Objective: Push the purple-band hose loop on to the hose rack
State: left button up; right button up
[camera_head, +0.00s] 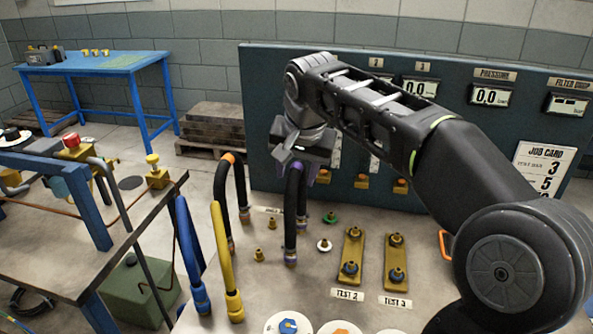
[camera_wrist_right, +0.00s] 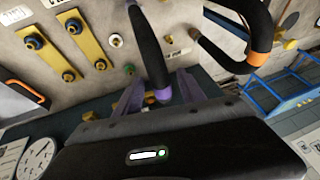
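The black hose loop with the purple band (camera_head: 290,215) is an upright arch. Its lower ends reach down to the pale bench top (camera_head: 262,290); I cannot tell how they are seated. My right gripper (camera_head: 307,165) is at the top of this arch. In the right wrist view, its two purple fingers (camera_wrist_right: 160,82) straddle the hose (camera_wrist_right: 150,45), with the purple band (camera_wrist_right: 163,95) between them. Small gaps show beside the band, so the fingers look open. I cannot single out the hose rack with certainty. My left gripper is out of view.
A black orange-band loop (camera_head: 241,190), a yellow loop (camera_head: 222,260) and a blue loop (camera_head: 187,250) stand close on the left. Brass plates (camera_head: 371,262) with fittings lie to the right. The dark gauge panel (camera_head: 262,95) rises behind. A blue table (camera_head: 150,115) stands far left.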

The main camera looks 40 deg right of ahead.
jog(key=v, duration=0.7)
jog(key=shift+r, duration=0.35)
jog(key=shift+s+a, duration=0.1)
dwell(0.4)
